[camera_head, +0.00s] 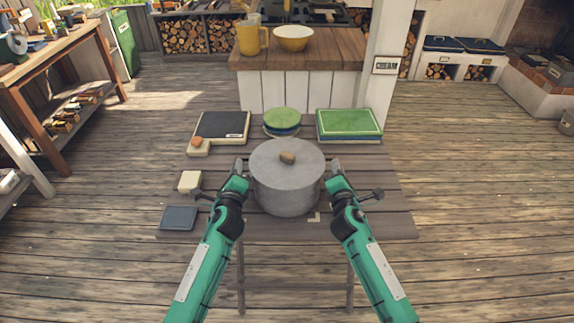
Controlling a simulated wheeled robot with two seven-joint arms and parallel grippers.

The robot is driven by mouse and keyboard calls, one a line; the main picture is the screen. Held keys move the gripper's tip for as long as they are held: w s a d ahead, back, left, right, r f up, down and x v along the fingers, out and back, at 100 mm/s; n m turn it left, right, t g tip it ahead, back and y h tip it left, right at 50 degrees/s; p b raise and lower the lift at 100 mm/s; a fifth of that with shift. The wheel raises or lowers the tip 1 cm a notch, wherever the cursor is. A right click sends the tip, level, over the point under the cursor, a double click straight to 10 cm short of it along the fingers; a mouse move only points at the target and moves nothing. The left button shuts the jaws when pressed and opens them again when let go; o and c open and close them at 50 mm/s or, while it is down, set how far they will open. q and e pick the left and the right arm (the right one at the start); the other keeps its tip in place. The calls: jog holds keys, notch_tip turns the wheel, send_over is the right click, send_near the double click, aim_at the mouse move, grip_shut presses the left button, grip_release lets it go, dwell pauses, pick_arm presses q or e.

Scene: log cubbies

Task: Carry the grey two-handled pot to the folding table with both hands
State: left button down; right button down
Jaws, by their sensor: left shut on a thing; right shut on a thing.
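The grey two-handled pot (286,192) is upright with its lid on, in the middle of the head view, between my two grippers. A brown knob tops the lid. The wooden folding table (370,205) lies around and below the pot in the picture. I cannot tell whether the pot's base touches the tabletop. My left gripper (241,168) is shut at the pot's left side, on its handle. My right gripper (334,168) is shut at the pot's right side, on its handle. The handles are mostly hidden by the grippers.
On the table are a black board (222,126), round green-topped item (282,119), green rectangular item (349,124), cream block (189,181) and dark slate square (179,218). Behind stands a counter (330,55) with a yellow jug (249,38) and bowl (293,38).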

pick_arm(q)
jog(key=shift+d+f+b, duration=0.3)
jog(key=shift+f+b, duration=0.05)
jog(key=shift+b, duration=0.25)
pick_arm(e)
jog(key=shift+a+f, duration=0.3)
jog(key=shift+f, duration=0.05)
pick_arm(q)
jog(key=c, duration=1.6)
grip_release()
jog(key=shift+f, duration=0.25)
pick_arm(e)
jog(key=c, duration=1.6)
grip_release()
jog(key=shift+f, duration=0.25)
pick_arm(q)
jog(key=shift+o, duration=1.4)
jog(key=shift+s+a+r, duration=0.1)
jog(key=shift+s, duration=0.05)
pick_arm(e)
jog(key=shift+o, duration=1.4)
jog(key=shift+s+d+r, duration=0.1)
jog(key=shift+s, duration=0.15)
pick_arm(q)
jog(key=shift+a, duration=0.1)
jog(key=shift+s, duration=0.1)
pick_arm(e)
jog(key=shift+d, duration=0.15)
